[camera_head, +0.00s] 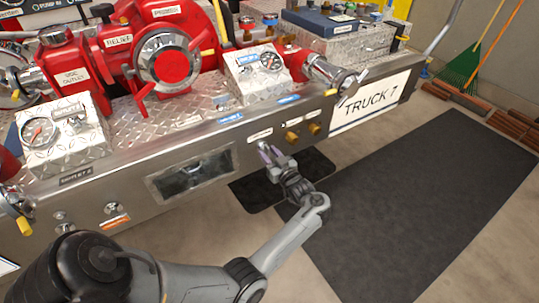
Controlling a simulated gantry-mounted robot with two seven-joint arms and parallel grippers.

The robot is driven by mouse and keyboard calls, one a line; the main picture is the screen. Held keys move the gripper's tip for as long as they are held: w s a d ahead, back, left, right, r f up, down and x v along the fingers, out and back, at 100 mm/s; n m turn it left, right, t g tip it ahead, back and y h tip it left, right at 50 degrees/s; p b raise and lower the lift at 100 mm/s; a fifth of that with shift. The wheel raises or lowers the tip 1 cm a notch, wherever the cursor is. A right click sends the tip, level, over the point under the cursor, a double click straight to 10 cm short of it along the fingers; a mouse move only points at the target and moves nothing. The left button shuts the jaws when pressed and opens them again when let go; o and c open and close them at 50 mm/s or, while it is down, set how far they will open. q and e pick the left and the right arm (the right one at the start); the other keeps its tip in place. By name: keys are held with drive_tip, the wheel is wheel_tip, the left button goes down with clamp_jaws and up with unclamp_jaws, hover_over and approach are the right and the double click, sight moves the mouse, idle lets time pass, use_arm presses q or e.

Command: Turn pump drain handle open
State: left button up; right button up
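Two small brass-coloured knobs, one on the left (292,137) and one on the right (314,128), stick out of the front face of the steel bumper (235,145), below small white labels. The labels are too small to read, so I cannot tell which part is the pump drain handle. My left gripper (267,152) is in front of the bumper, just left of and a little below the left knob. Its fingers look slightly apart with nothing between them. I cannot tell whether it touches the bumper. My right gripper is not in view.
A red pump with a round relief cap (167,60) and gauge boxes stand on the bumper. A recessed window (192,174) is left of my gripper. A capped outlet (342,78) juts out near the TRUCK 7 sign (371,101). Dark mats (410,190) cover the clear floor at right.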

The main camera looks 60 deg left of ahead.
use_arm(q)
drive_tip(key=shift+d+r+p, duration=0.1)
drive_tip(key=shift+d+p, duration=0.2)
drive_tip(key=shift+d, duration=0.3)
drive_tip(key=d+p, duration=0.2)
drive_tip(key=d, duration=0.7)
drive_tip(key=shift+d, duration=0.35)
drive_tip(key=shift+a+p, duration=0.1)
drive_tip(key=shift+p, duration=0.3)
